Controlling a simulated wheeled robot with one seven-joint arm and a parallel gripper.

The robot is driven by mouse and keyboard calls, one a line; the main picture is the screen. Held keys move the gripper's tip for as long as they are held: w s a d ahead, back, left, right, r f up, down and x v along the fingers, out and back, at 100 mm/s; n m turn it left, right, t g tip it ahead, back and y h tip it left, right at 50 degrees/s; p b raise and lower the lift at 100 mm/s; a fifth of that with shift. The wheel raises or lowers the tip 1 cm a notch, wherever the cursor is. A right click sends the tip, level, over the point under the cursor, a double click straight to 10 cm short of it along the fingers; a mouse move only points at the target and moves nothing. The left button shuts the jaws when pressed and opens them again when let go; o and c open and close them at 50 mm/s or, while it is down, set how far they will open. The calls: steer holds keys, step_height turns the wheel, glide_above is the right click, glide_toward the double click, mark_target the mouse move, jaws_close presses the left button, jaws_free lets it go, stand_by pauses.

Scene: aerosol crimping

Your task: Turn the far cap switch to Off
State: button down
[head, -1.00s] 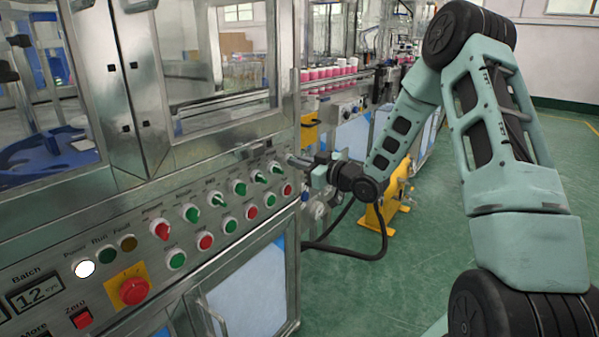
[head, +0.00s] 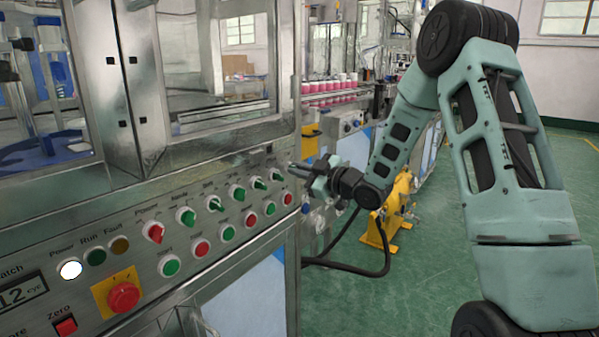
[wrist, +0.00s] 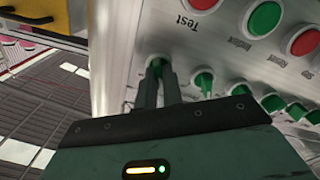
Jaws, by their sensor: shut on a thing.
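The far cap switch (head: 275,174) is a green knob at the right end of the upper row on the machine's steel panel. In the wrist view the green knob (wrist: 157,63) sits between my two dark fingertips, which are shut on it. My gripper (head: 291,166) meets the panel's right end from the right. The fingers partly cover the knob in the wrist view, and I cannot read its pointing direction or its label.
A red Test button (wrist: 205,3) is close to the held knob. More green switches (head: 258,182) run leftward, with a row of buttons (head: 251,219) below. A red emergency stop (head: 123,297) is at lower left. Green floor (head: 440,270) is clear at right.

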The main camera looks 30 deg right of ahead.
steer(key=c, duration=1.5)
jaws_free()
steer(key=shift+c, duration=0.2)
steer(key=v, duration=1.7)
steer(key=shift+s, duration=0.25)
steer(key=shift+d, duration=0.1)
